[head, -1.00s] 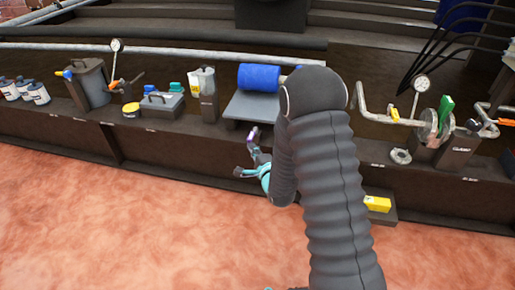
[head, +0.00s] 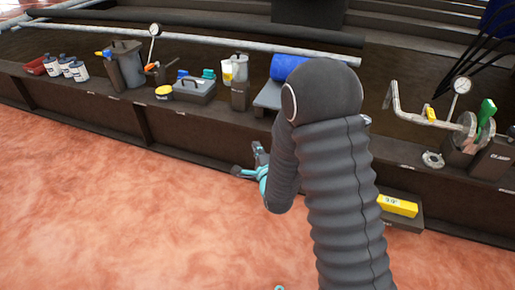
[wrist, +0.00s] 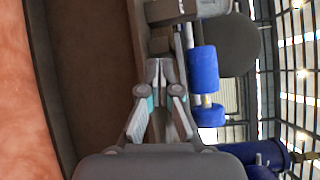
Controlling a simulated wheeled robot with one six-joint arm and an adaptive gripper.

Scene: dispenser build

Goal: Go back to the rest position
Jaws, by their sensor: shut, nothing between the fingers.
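My gripper (head: 254,165) is in front of the dark bench's front face in the head view, left of my arm. In the wrist view my gripper (wrist: 160,72) points forward with its fingertips together and nothing between them. A blue roll (head: 288,67) on a grey block stands on the bench behind my arm, partly hidden by it. The blue roll also shows in the wrist view (wrist: 203,68), ahead and to the right of the fingers.
The dark bench (head: 190,137) runs across the view. It carries white bottles (head: 67,66), a grey bin (head: 128,62), a toolbox (head: 194,89) and a gauge with pipes (head: 461,86). A yellow box (head: 397,205) sits low at right. The reddish floor (head: 120,220) in front is clear.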

